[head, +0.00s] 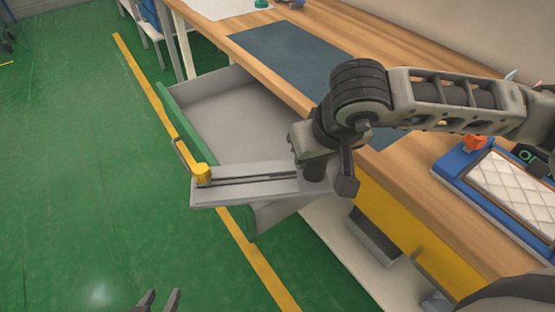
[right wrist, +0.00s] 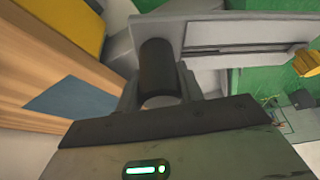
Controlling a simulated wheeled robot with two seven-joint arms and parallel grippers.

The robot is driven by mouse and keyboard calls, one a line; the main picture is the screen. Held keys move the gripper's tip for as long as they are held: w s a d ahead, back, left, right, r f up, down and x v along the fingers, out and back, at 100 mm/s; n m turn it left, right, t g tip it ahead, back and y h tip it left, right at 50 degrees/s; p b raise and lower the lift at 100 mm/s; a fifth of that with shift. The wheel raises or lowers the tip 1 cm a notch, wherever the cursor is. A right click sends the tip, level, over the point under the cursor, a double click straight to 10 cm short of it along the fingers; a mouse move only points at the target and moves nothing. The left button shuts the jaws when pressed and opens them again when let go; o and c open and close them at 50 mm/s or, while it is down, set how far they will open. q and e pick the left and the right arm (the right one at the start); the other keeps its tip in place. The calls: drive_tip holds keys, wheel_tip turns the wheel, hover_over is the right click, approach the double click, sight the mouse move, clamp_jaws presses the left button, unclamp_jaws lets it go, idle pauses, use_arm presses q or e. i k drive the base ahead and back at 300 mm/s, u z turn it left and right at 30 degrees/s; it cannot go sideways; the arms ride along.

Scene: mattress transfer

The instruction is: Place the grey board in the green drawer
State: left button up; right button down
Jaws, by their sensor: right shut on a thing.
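The grey board (head: 245,184) is a flat grey slab with a dark slot along it and a yellow knob (head: 202,174) at its left end. My right gripper (head: 325,174) is shut on its right end, and the board is above the front part of the open green drawer (head: 190,122). The drawer has a green front and a grey inside. In the right wrist view the board (right wrist: 240,35) extends to the right from the jaws (right wrist: 165,75). My left gripper (head: 158,301) shows at the bottom edge of the head view, its fingertips apart, away from the board.
The wooden workbench (head: 405,165) runs diagonally above the drawer, with a dark blue mat (head: 290,55) on it. A blue tray (head: 455,165) with a white quilted pad (head: 515,185) lies at the right. A yellow drawer front (head: 395,230) is below the bench. Green floor is clear at left.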

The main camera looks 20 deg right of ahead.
sight(252, 147)
drive_tip(key=k, duration=0.3)
drive_tip(key=u, duration=1.95)
drive_tip(key=i, duration=0.8)
drive_tip(key=z, duration=2.2)
drive_tip(key=i, duration=0.5)
drive_tip(key=u, duration=0.05)
